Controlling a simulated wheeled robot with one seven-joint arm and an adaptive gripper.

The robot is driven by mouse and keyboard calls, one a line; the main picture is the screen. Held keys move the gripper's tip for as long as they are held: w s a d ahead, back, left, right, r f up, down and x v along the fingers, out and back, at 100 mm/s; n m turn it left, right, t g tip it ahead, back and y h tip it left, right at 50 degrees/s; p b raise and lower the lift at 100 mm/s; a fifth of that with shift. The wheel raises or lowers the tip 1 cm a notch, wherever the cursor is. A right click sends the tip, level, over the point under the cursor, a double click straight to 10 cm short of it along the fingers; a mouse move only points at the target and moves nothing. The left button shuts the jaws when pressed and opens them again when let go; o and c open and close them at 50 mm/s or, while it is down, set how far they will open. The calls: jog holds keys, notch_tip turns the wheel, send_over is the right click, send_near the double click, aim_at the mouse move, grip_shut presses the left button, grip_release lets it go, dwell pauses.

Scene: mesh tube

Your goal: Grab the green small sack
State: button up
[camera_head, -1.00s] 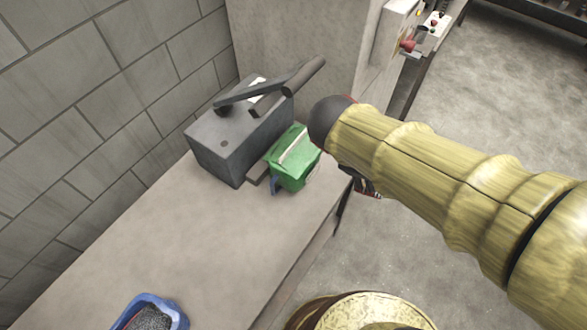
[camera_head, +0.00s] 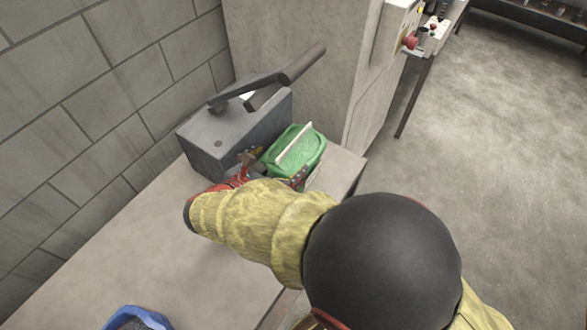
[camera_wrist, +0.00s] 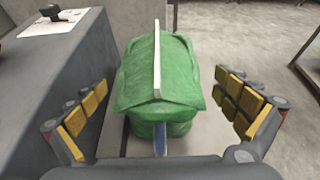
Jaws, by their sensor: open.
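The green small sack (camera_head: 296,149), with a pale strip across its top, stands on the grey counter beside a dark grey box. In the wrist view the green sack (camera_wrist: 158,76) is centred ahead, between my two spread fingers. My gripper (camera_wrist: 162,112) is open, with yellow pads on both sides and a gap between each finger and the sack. In the head view my gripper (camera_head: 272,168) is at the near side of the sack, and my arm hides the sack's lower part.
The dark grey box (camera_head: 222,142) with a long lever handle stands close to the left of the sack. A blue container (camera_head: 138,315) sits at the counter's near left.

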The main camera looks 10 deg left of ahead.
jog(key=b+x, duration=0.3)
jog(key=x, duration=0.4)
jog(key=shift+a+f, duration=0.1)
jog(key=shift+f, duration=0.05)
jog(key=c, duration=0.4)
jog(key=shift+f, duration=0.1)
jog(key=c, duration=1.4)
jog(key=shift+c, duration=0.4)
